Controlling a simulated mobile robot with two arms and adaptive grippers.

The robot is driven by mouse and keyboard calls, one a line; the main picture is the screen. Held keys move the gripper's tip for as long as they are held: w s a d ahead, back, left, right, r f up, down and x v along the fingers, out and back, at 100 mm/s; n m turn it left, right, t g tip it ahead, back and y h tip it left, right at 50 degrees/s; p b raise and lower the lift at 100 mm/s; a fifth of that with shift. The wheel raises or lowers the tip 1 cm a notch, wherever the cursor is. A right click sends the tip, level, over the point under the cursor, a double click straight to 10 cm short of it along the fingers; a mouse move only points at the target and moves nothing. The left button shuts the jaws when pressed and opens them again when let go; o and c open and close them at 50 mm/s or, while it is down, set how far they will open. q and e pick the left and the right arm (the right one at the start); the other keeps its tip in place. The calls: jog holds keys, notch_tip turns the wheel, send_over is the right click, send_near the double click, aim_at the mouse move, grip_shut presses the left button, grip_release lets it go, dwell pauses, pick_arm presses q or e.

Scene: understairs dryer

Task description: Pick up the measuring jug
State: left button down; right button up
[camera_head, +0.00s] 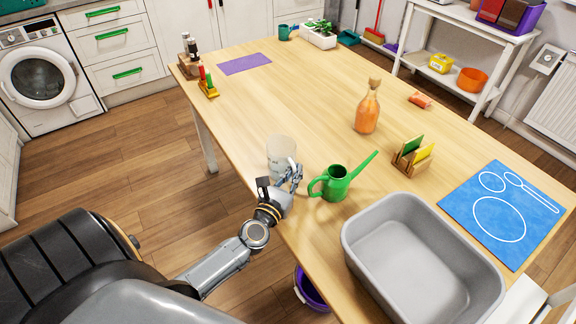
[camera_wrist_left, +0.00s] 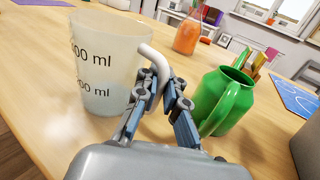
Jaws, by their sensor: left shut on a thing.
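The measuring jug (camera_head: 281,152) is a translucent, whitish jug standing upright at the near left edge of the wooden table. In the left wrist view the jug (camera_wrist_left: 104,60) shows dark "ml" markings and a pale handle (camera_wrist_left: 160,62) on its right side. My left gripper (camera_head: 294,176) is at the jug's handle side. In the left wrist view the fingers of my left gripper (camera_wrist_left: 165,85) are closed around the handle. The jug's base seems to rest on the table; I cannot tell of any gap. My right gripper is not in view.
A green watering can (camera_head: 335,184) stands close to the right of my left gripper. A grey basin (camera_head: 349,236) fills the table's near right. An orange bottle (camera_head: 367,112) and a wooden holder (camera_head: 412,156) stand beyond. The table's left middle is clear.

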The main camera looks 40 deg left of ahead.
pick_arm(q)
jog(key=shift+r+p, duration=0.35)
jog(key=shift+r, duration=0.2)
notch_tip(320, 180, up, 3)
jog(key=shift+f+p, duration=0.15)
jog(key=shift+p, duration=0.8)
jog(key=s+r+p, duration=0.2)
jog(key=s+r, duration=0.7)
jog(key=s, duration=0.5)
jog(key=s+d+r+m+h, duration=0.1)
jog(key=d+r+h, duration=0.1)
jog(key=d, duration=1.1)
jog(key=shift+s+r+m+h, duration=0.4)
jog(key=shift+r, duration=0.1)
jog(key=shift+d, duration=0.1)
